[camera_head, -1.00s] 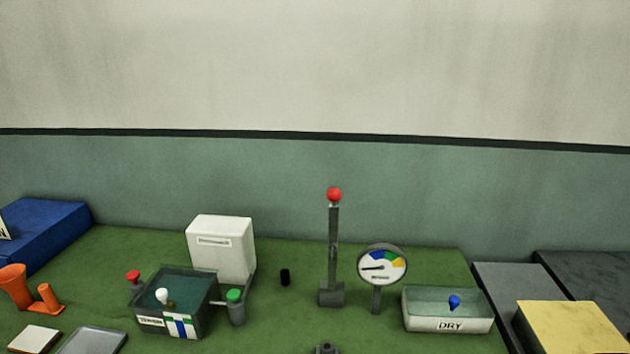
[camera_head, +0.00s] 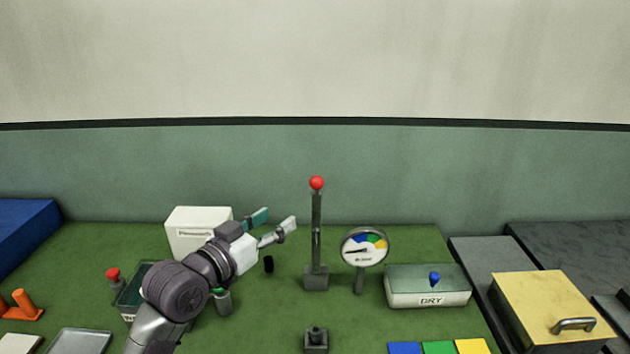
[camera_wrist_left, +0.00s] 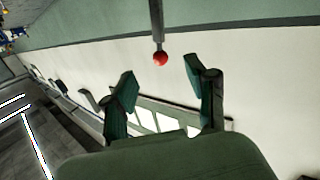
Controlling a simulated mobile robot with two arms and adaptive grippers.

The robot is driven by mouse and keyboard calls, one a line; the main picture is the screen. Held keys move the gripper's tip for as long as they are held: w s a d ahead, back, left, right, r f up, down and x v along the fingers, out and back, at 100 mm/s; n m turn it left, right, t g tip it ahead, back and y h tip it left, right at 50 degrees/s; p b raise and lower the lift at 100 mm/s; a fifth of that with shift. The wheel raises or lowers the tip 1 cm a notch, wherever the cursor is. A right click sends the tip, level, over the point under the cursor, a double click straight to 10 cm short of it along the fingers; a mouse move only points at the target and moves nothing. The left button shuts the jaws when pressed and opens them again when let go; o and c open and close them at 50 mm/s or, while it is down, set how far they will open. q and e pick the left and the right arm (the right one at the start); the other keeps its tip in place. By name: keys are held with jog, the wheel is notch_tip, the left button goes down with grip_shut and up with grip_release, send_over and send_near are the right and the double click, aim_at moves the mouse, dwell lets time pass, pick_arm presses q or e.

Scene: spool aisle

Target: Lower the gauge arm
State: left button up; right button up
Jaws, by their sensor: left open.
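The gauge arm (camera_head: 316,232) is a dark upright post with a red ball (camera_head: 316,183) on top, standing on a grey block on the green table. In the left wrist view the red ball (camera_wrist_left: 160,58) shows beyond the fingertips, near the middle of the gap. My left gripper (camera_head: 277,222) is open and empty, to the left of the post and lower than the ball, apart from both. It also shows open in the left wrist view (camera_wrist_left: 164,85). The round dial (camera_head: 365,248) stands right of the post. My right gripper is out of view.
A lidded DRY box (camera_head: 428,290) stands to the right. A yellow box (camera_head: 545,300) with a handle is at the far right. A white box (camera_head: 198,228) stands behind my left arm, which partly hides a dark bin (camera_head: 128,298). A small block (camera_head: 316,341) sits in front of the post.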

aim_at(313, 185)
pick_arm(q)
jog(key=shift+h, duration=0.3)
jog(key=p+x, duration=0.1)
jog(key=x, duration=0.3)
jog(key=r+p+x, duration=0.1)
jog(key=x, duration=0.3)
jog(key=r+p+x, duration=0.1)
jog(key=x, duration=0.4)
jog(key=shift+d+r+p, duration=0.1)
jog(key=shift+r+p, duration=0.1)
jog(key=shift+p, duration=0.2)
jog(key=shift+w+d+f, duration=0.15)
jog(key=shift+w+d, duration=0.15)
jog(key=shift+w, duration=0.15)
grip_shut()
